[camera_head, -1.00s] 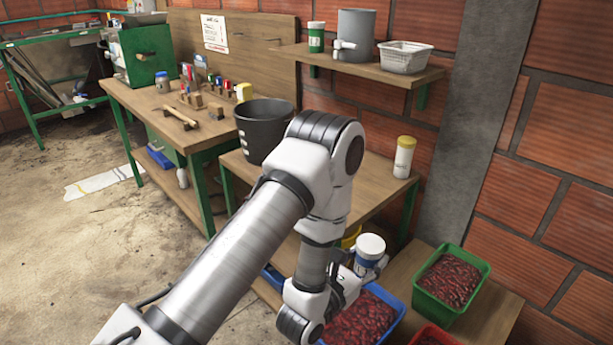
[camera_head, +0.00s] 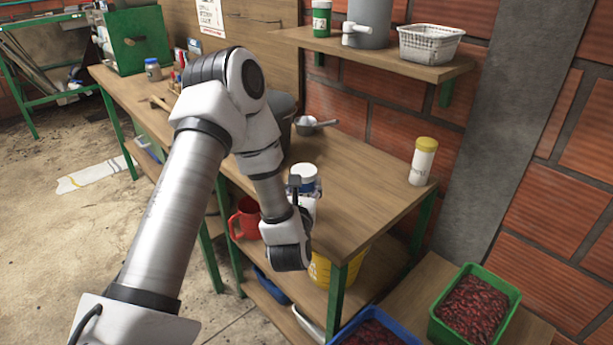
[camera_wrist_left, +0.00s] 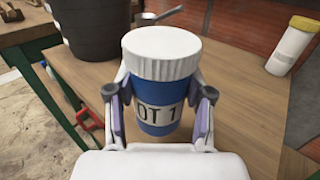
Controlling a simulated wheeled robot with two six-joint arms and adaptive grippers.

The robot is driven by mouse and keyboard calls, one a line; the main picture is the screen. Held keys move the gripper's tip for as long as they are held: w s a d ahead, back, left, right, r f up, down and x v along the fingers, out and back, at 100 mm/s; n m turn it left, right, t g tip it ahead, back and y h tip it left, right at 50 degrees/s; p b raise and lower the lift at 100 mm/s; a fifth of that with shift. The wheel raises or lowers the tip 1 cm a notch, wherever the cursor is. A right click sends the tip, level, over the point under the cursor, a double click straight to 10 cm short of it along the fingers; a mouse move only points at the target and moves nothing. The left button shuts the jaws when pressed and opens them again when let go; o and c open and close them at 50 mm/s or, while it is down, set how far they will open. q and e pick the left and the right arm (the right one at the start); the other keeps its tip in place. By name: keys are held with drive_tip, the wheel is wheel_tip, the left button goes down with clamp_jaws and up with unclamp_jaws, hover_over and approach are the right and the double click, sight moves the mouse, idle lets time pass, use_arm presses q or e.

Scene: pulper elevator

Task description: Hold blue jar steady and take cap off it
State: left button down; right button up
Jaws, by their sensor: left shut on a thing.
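The blue jar (camera_wrist_left: 160,102) with a white ribbed cap (camera_wrist_left: 161,50) and a label reading "OT 1" is upright between the fingers of my left gripper (camera_wrist_left: 160,110) in the left wrist view. The left gripper is shut on the jar's sides, below the cap. In the head view the jar's white cap (camera_head: 302,173) shows past my left wrist, over the front part of the wooden table (camera_head: 370,205); the wrist hides much of the jar. I cannot tell whether its base touches the table. The cap is on the jar. My right gripper is not in view.
A yellow-capped white jar (camera_head: 423,162) stands at the table's right. A dark bucket (camera_wrist_left: 95,28) and a metal scoop (camera_head: 314,124) are behind the held jar. A red mug (camera_head: 246,219) is low at the left. A green crate of beans (camera_head: 473,305) sits lower right.

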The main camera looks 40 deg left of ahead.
use_arm(q)
drive_tip(key=x, duration=0.3)
drive_tip(key=p+x, duration=0.1)
drive_tip(key=x, duration=0.4)
drive_tip(key=shift+w+a+f+p, duration=0.15)
drive_tip(key=shift+a+f+p, duration=0.15)
drive_tip(key=shift+a, duration=0.1)
wheel_tip(320, 180, down, 4)
drive_tip(key=shift+w+a+r, duration=0.1)
drive_tip(key=shift+w+r, duration=0.05)
drive_tip(key=shift+r, duration=0.05)
drive_tip(key=shift+f, duration=0.2)
drive_tip(key=shift+c, duration=2.2)
unclamp_jaws()
drive_tip(key=shift+r, duration=0.1)
